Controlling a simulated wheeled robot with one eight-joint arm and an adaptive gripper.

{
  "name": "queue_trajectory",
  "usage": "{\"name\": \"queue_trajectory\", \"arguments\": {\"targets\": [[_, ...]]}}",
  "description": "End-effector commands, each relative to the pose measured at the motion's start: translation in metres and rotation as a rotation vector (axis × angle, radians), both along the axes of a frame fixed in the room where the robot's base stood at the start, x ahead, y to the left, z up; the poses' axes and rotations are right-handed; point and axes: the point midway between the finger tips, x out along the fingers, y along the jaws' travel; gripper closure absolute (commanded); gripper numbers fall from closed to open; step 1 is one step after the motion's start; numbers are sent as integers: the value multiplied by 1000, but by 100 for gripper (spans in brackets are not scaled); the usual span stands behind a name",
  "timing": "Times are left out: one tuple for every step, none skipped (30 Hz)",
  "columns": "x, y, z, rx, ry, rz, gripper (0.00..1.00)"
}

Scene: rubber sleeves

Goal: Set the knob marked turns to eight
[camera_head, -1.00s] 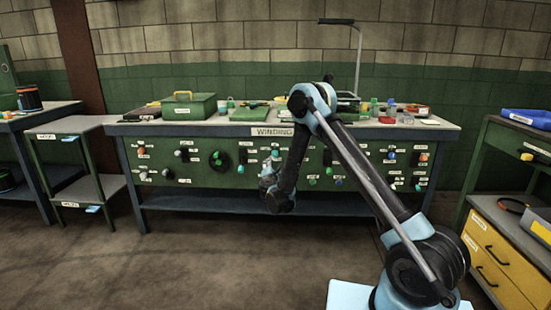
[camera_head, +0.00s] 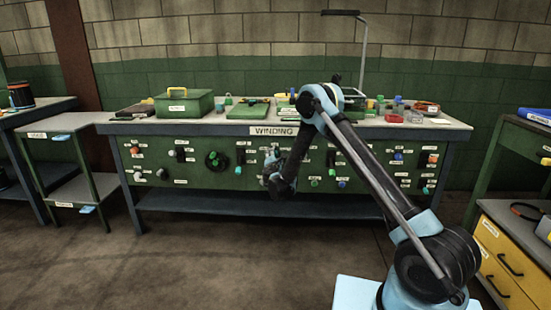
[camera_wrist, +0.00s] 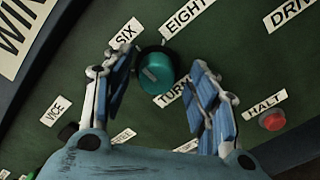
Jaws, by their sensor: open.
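The teal round knob (camera_wrist: 153,72) sits on the green panel in the wrist view, with a dark collar behind it and a greyish mark on its face. The label TURNS (camera_wrist: 174,94), partly hidden by a finger, is beside it. The labels SIX (camera_wrist: 125,34) and EIGHT (camera_wrist: 187,19) stand at its upper left and upper right. I cannot tell for sure which label the mark points to. My gripper (camera_wrist: 161,66) is open, with one finger on each side of the knob and gaps showing. In the head view my gripper (camera_head: 277,178) is in front of the panel, hiding this knob.
A red HALT button (camera_wrist: 272,120) is right of the right finger. A VICE label (camera_wrist: 56,110) and a dark knob are at the left. The WINDING bench (camera_head: 210,130) carries a green toolbox (camera_head: 184,105) and small items on top. Other knobs crowd the panel.

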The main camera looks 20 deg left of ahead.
Motion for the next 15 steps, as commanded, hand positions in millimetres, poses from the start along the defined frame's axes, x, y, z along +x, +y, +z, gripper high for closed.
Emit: {"name": "queue_trajectory", "arguments": {"targets": [[-1,2,0,0,0,1,46],[-1,3,0,0,0,2,46],[-1,4,0,0,0,4,46],[-2,4,0,0,0,4,46],[-2,5,0,0,0,5,46],[-2,6,0,0,0,5,46],[-3,6,0,0,0,6,46],[-3,6,0,0,0,6,46],[-3,7,0,0,0,6,51],[-4,7,0,0,0,7,58],[-4,8,0,0,0,7,64],[-4,8,0,0,0,7,74],[-4,8,0,0,0,7,80],[-4,8,0,0,-1,8,87],[-4,8,0,0,0,7,92]]}}
